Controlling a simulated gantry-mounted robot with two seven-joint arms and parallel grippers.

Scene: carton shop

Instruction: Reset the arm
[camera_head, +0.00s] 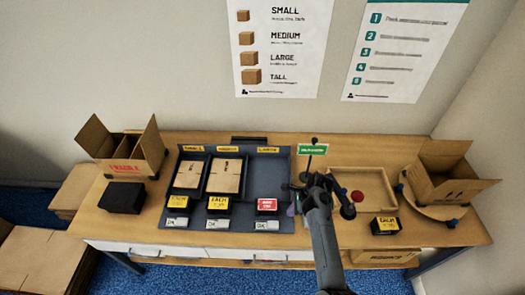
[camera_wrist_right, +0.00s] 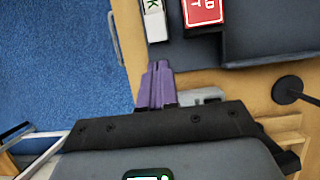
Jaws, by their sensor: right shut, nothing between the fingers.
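My right gripper (camera_head: 292,208) hangs over the table just right of the dark sorting tray (camera_head: 245,212), with its arm coming in from the bottom of the head view. In the right wrist view its purple fingers (camera_wrist_right: 158,84) are together with nothing between them. They point toward a red label block (camera_wrist_right: 203,12) and a white label block (camera_wrist_right: 154,20) on the tray. My left gripper does not show in either view.
An open carton (camera_head: 120,150) marked FRAGILE stands at the left end of the table. A second open carton (camera_head: 448,178) stands on a round turntable at the right. A shallow wooden tray (camera_head: 375,185) lies behind my arm. A black-yellow block (camera_head: 384,226) lies at front right.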

